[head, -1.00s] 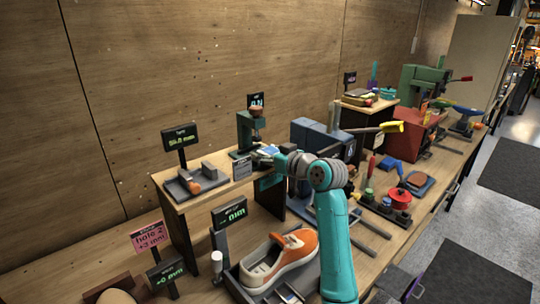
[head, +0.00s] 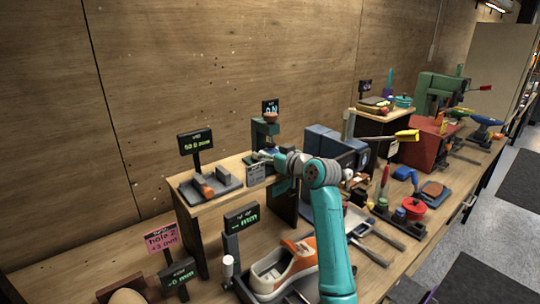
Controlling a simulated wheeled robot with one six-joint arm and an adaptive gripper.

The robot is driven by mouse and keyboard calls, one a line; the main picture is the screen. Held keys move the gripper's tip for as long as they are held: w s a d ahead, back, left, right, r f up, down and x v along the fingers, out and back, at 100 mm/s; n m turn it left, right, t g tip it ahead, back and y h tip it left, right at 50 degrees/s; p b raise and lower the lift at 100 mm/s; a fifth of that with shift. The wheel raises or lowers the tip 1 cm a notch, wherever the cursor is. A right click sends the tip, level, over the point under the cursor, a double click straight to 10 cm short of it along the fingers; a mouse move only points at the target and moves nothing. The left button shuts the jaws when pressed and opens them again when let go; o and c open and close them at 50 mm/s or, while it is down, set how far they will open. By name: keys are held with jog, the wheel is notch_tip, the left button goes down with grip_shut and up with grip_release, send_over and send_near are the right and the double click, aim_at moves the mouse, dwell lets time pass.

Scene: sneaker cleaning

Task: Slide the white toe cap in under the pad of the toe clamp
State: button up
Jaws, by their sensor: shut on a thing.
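The toe clamp appears to be the green upright stand (head: 265,134) with a brown knob on top, at the right part of the raised wooden shelf. My gripper (head: 265,157) is small and partly hidden by its own wrist. It is at the foot of this stand, shut on a small pale piece, which I take to be the white toe cap. The cap's outline and its exact place relative to the clamp's pad are too small to tell. An orange and white sneaker (head: 287,269) lies in a dark tray below the shelf, partly behind my arm.
A grey fixture (head: 209,186) with an orange part and a display stands on the shelf's left. A small sign (head: 255,174) is at the shelf's front edge. A blue box (head: 322,143), a long yellow-tipped lever (head: 405,136) and several tools crowd the bench to the right.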

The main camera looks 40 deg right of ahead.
aim_at(271, 123)
jog(key=shift+w+r, duration=0.15)
jog(key=shift+w, duration=0.05)
jog(key=shift+c, duration=0.4)
jog(key=shift+a+r, duration=0.1)
jog(key=c, duration=0.3)
jog(key=o, duration=1.8)
jog(key=shift+w, duration=0.35)
jog(key=shift+f, duration=0.2)
notch_tip(271, 123, up, 10)
jog(key=shift+s, duration=0.1)
